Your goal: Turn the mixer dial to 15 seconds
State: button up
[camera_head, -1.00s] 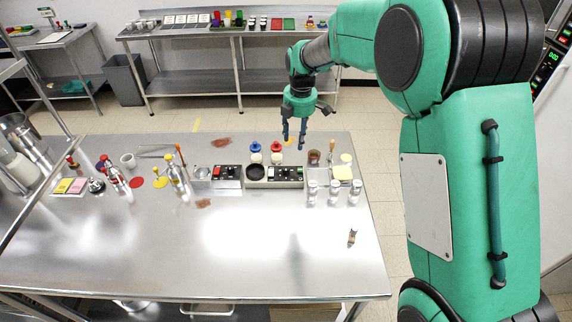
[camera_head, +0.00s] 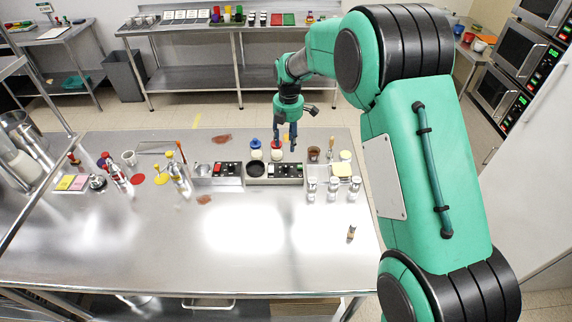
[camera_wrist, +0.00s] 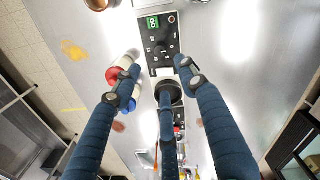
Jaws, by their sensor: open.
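A low grey unit with a black round plate and a black control panel (camera_head: 288,171), likely the mixer, sits near the back of the steel table. The black round plate (camera_wrist: 170,88) is partly hidden by a finger. My gripper (camera_head: 286,142) is open and empty, fingers pointing down, above the far side of the unit. In the wrist view its three spread fingers (camera_wrist: 160,72) hang over the unit.
A blue-lidded bottle (camera_head: 255,149) and a red-lidded bottle (camera_head: 276,153) stand behind the unit, close to my fingers. A similar panel unit (camera_head: 227,170) is to the left. Clear jars (camera_head: 333,188) and a brown cup (camera_head: 313,154) are right. The table front is mostly clear.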

aim_at(286, 165)
jog(key=f, duration=0.4)
jog(key=f+b, duration=0.1)
jog(key=f, duration=0.8)
jog(key=shift+w+a+f, duration=0.15)
jog(key=shift+w+f, duration=0.05)
jog(key=shift+w, duration=0.05)
grip_shut()
